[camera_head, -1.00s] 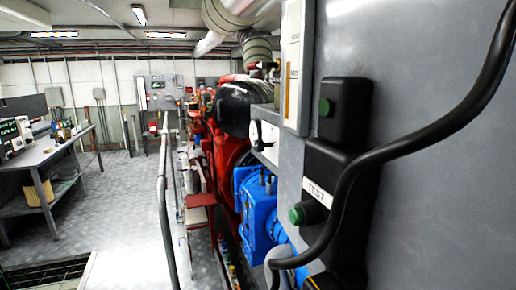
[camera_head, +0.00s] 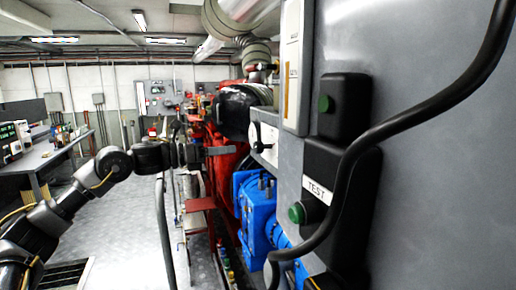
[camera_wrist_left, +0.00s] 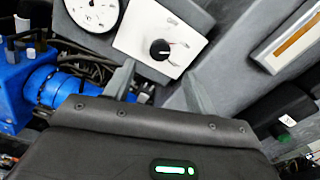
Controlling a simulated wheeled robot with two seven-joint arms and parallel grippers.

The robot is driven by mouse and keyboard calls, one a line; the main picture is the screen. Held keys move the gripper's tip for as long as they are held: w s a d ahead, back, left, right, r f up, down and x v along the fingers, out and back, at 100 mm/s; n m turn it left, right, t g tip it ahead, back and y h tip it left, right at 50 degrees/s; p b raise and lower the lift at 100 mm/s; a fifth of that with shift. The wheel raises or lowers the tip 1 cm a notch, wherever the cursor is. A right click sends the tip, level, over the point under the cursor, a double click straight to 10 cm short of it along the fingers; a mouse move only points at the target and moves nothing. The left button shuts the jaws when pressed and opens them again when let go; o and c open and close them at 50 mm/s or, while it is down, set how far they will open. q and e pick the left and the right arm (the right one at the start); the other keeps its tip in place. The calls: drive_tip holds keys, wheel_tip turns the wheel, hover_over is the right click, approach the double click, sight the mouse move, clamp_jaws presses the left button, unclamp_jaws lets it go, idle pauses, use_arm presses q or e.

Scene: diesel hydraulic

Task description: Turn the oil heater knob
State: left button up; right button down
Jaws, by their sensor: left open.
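The oil heater knob is a small black knob (camera_head: 260,147) on a white plate on the side of the grey cabinet. In the left wrist view the black knob (camera_wrist_left: 160,49) sits on its white plate (camera_wrist_left: 138,37), beyond the fingertips and roughly between them. My left gripper (camera_head: 228,150) reaches in from the left in the head view, just left of the knob and apart from it. In the left wrist view its two fingers (camera_wrist_left: 158,85) are spread with nothing between them. My right gripper is not in view.
A green TEST button (camera_head: 297,213) and a thick black cable (camera_head: 400,145) are on the cabinet face at right. A blue pump (camera_head: 254,205) stands below the knob, with the red engine (camera_head: 224,150) behind. A round gauge (camera_wrist_left: 92,12) sits beside the knob.

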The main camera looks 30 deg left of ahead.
sight(255, 147)
use_arm(q)
drive_tip(key=p+x, duration=0.4)
drive_tip(key=x, duration=0.5)
drive_tip(key=shift+w+d+r, duration=0.1)
drive_tip(key=shift+w+r, duration=0.05)
drive_tip(key=shift+r, duration=0.05)
drive_tip(key=shift+w+d+f, duration=0.15)
drive_tip(key=shift+w+d, duration=0.2)
drive_tip(key=shift+w, duration=0.05)
drive_tip(key=c, duration=1)
drive_tip(key=n, duration=0.5)
drive_tip(key=shift+n+p, duration=0.3)
drive_tip(key=n+p, duration=0.1)
drive_tip(key=n, duration=0.5)
drive_tip(key=shift+f+n, duration=0.1)
drive_tip(key=shift+n, duration=0.2)
